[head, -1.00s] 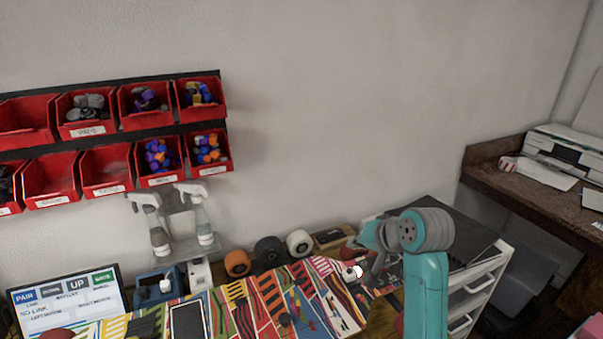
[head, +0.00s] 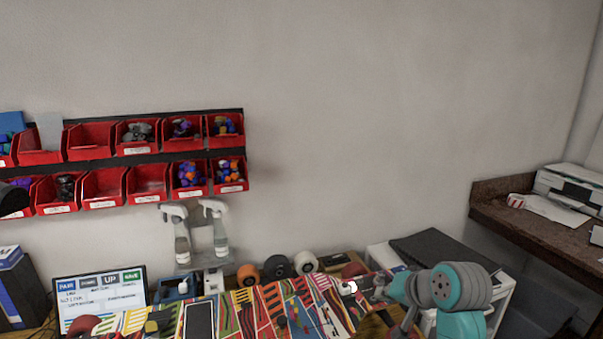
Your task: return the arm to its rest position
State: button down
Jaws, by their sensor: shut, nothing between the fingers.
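My arm, teal and grey, rises at the lower right of the head view, its large round joint in front of a white drawer unit (head: 503,300). The arm's far end points left, where my gripper (head: 379,287) shows as a small grey shape near the right end of the colourful board. It is shut and holds nothing that I can see; its fingers are small and partly hidden. The patterned skateboard deck (head: 262,304) lies across the workbench.
Orange, black and cream wheels (head: 304,262) stand behind the board. Spray bottles (head: 216,230) and red bins (head: 148,182) are on the wall at left. A labelled screen (head: 100,295) stands at lower left. A side desk (head: 530,224) with a printer is at right. The wall's middle is clear.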

jog(key=s+a+f+t+h, duration=0.1)
jog(key=s+f, duration=0.4)
jog(key=f, duration=0.3)
jog(key=s+f+t, duration=0.1)
jog(key=s+f, duration=0.3)
jog(key=f, duration=0.5)
jog(key=s+f+t+h, duration=0.1)
jog(key=s+f, duration=0.3)
jog(key=s, duration=0.3)
jog(key=s+f+h, duration=0.1)
jog(key=s+f, duration=0.2)
jog(key=s, duration=0.4)
jog(key=s+n+t, duration=0.1)
jog(key=s+t, duration=0.1)
jog(key=s, duration=1.3)
jog(key=s+r+n, duration=0.1)
jog(key=s+r, duration=0.3)
jog(key=s, duration=0.3)
jog(key=s+r+n+t, duration=0.1)
jog(key=s+r+n, duration=0.1)
jog(key=s+r, duration=0.3)
jog(key=s, duration=0.3)
jog(key=shift+d+r+h, duration=0.3)
jog(key=shift+h, duration=0.1)
